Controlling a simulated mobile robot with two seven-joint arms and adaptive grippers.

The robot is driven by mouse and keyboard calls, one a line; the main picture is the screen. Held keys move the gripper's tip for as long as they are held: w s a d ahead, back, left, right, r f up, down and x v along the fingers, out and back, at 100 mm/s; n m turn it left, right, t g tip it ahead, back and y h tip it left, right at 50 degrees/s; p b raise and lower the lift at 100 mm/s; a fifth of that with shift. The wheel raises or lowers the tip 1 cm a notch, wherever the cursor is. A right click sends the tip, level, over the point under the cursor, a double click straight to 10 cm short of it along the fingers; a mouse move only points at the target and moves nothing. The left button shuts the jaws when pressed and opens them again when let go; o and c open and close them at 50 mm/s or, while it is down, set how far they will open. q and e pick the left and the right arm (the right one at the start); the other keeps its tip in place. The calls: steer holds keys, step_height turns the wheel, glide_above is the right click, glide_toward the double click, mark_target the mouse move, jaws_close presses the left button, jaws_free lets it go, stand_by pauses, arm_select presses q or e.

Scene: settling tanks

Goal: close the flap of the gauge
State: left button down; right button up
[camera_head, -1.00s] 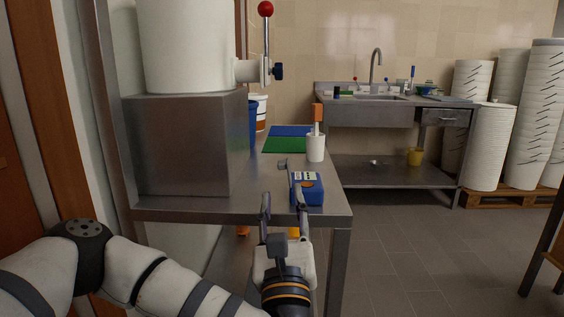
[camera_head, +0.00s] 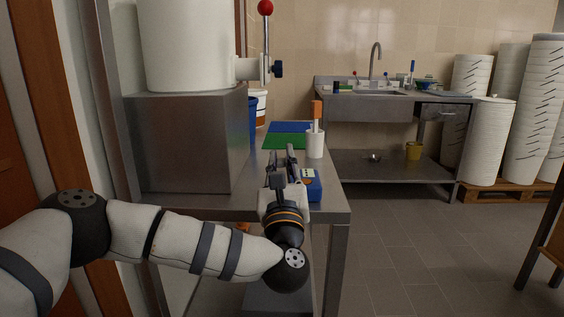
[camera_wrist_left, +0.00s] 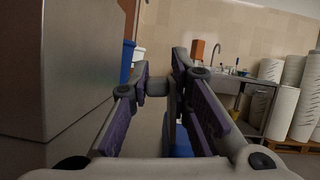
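The gauge (camera_head: 312,186) is a small blue box with a pale face, lying on the steel table. In the head view my left gripper (camera_head: 282,155) reaches over its left side and covers part of it. Blue of the gauge also shows low between the fingers in the left wrist view (camera_wrist_left: 183,142). A short grey piece, which looks like the gauge's raised flap (camera_wrist_left: 157,87), spans the narrow gap between the left fingertips and seems to touch both. The flap is hidden by the fingers in the head view. My right gripper is not in view.
A white cup (camera_head: 315,146) with an orange-handled tool stands just behind the gauge. Green (camera_head: 284,142) and blue mats lie farther back. A steel block (camera_head: 185,145) carrying a white tank (camera_head: 186,45) stands to the left. The table's right edge is close.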

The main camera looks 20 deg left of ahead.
arm_select(q)
steer(key=shift+d+m, duration=0.1)
steer(key=shift+m, duration=0.2)
steer(key=m+h, duration=0.1)
steer(key=m, duration=0.1)
steer(key=d+m+h, duration=0.1)
steer(key=m, duration=0.1)
steer(key=m+t+h, duration=0.1)
steer(key=shift+w+d+r+m+p, duration=0.25)
steer(key=shift+m+p, duration=0.15)
steer(key=shift+w+d+m+h+p, duration=0.1)
steer(key=shift+d+m+h+p, duration=0.15)
steer(key=shift+m+h, duration=0.55)
steer(key=shift+w+d+m+h+p, duration=0.1)
steer(key=shift+d+m+h, duration=0.25)
steer(key=shift+m, duration=0.75)
steer(key=shift+f, duration=0.1)
steer(key=c, duration=1.6)
jaws_free()
steer(key=shift+o, duration=0.2)
steer(key=a+v, duration=0.1)
steer(key=v, duration=1.1)
steer(key=shift+d, duration=0.35)
